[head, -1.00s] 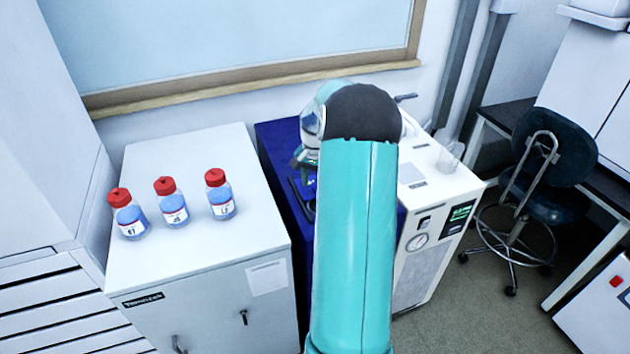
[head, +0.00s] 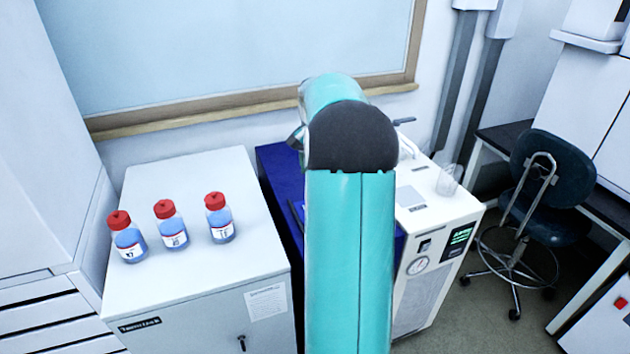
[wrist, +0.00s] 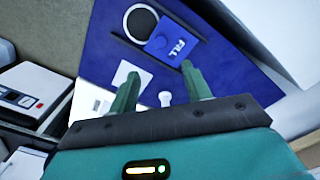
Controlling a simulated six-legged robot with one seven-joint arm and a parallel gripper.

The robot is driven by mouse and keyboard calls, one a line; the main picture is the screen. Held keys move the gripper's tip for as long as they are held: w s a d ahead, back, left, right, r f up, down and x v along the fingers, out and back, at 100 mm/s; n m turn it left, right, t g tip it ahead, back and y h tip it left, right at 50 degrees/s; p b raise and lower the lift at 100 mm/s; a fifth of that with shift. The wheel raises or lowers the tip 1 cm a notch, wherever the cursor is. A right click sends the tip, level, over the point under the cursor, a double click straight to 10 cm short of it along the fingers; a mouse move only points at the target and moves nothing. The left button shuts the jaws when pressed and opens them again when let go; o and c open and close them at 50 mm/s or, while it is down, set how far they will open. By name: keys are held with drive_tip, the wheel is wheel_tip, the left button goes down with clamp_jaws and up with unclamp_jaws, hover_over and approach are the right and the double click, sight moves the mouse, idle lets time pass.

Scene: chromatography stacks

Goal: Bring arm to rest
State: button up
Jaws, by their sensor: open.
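My teal arm (head: 348,255) rises through the middle of the head view, its dark joint (head: 352,137) in front of the blue surface. In that view my gripper is mostly hidden behind the arm. In the wrist view my gripper (wrist: 160,90) has its two green fingers spread apart, with nothing between them. It hangs above a blue surface (wrist: 110,35). On that surface lie a blue square marked with white letters (wrist: 172,46), a round black piece with a white rim (wrist: 141,21) and a white card (wrist: 132,74).
Three red-capped bottles (head: 172,226) of blue liquid stand on a white cabinet (head: 215,245) at left. A white instrument (head: 435,240) with a clear beaker (head: 448,180) on top stands right of my arm. A dark chair (head: 548,180) is farther right, with floor before it.

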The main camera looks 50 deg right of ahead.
drive_tip(key=shift+r, duration=0.3)
idle(0.4)
drive_tip(key=a+r+n+t+h, duration=0.1)
drive_tip(key=a+r+n, duration=0.35)
drive_tip(key=a, duration=0.85)
drive_tip(key=a+r+n+t, duration=0.1)
drive_tip(key=a+r+n, duration=0.3)
drive_tip(key=a, duration=0.9)
drive_tip(key=s+a+f+n+t, duration=0.1)
drive_tip(key=s+a+n, duration=0.2)
drive_tip(key=s+a, duration=0.3)
drive_tip(key=s+a+f+n+t+y, duration=0.1)
drive_tip(key=s+a+n+t, duration=0.1)
drive_tip(key=s+a, duration=0.5)
drive_tip(key=a+n, duration=0.1)
drive_tip(key=a, duration=0.4)
drive_tip(key=shift+a+f+n+t, duration=0.2)
drive_tip(key=shift+f+n+t, duration=0.05)
drive_tip(key=shift+n+t, duration=0.1)
